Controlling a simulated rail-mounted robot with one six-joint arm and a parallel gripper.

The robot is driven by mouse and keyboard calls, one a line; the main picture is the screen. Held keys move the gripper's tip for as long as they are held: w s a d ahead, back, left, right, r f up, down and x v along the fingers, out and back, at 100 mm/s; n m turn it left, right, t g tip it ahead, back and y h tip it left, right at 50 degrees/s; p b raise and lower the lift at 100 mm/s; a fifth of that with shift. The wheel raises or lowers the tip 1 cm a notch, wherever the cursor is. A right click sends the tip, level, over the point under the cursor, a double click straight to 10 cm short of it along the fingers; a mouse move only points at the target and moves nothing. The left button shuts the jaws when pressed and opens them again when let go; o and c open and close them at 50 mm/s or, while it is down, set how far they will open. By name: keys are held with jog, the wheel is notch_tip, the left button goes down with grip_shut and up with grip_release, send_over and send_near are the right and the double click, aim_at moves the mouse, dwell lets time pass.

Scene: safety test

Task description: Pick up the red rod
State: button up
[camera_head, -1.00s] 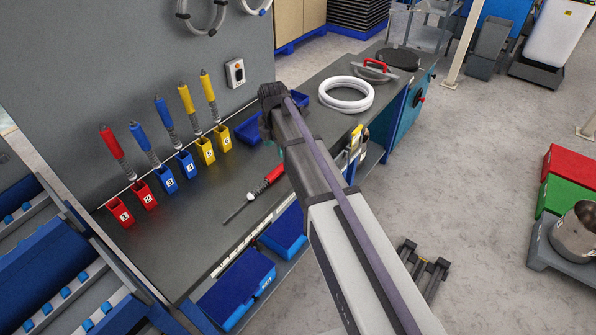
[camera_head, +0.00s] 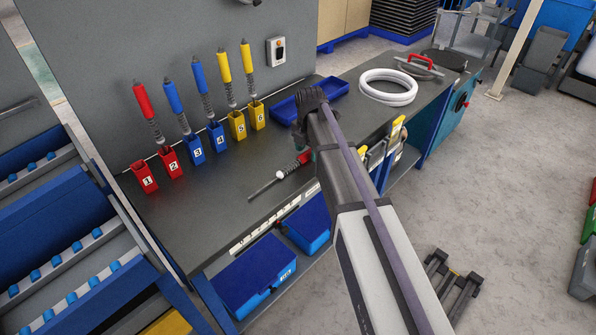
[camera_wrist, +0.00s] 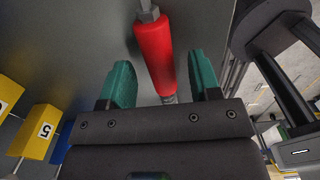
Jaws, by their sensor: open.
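The red rod (camera_head: 303,158) lies on the grey bench, its thin metal shaft pointing left toward the front edge. My arm hides part of its red handle in the head view. In the wrist view the red handle (camera_wrist: 154,57) shows between the two teal fingers of my gripper (camera_wrist: 159,68), which stand apart on either side of it. I cannot tell how far the fingers are above it. A second red-handled rod (camera_head: 145,101) leans upright in the red holder numbered 2 (camera_head: 170,163).
The red holder numbered 1 (camera_head: 144,177) is empty. Blue and yellow rods stand in the numbered holders along the back wall. A blue tray (camera_head: 325,92) and a white ring coil (camera_head: 388,87) lie behind my gripper. Blue boxes (camera_head: 254,275) sit under the bench.

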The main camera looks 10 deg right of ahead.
jog(key=shift+f, duration=0.85)
jog(key=shift+r, duration=0.25)
jog(key=c, duration=1)
jog(key=shift+r, duration=0.1)
jog(key=shift+c, duration=0.2)
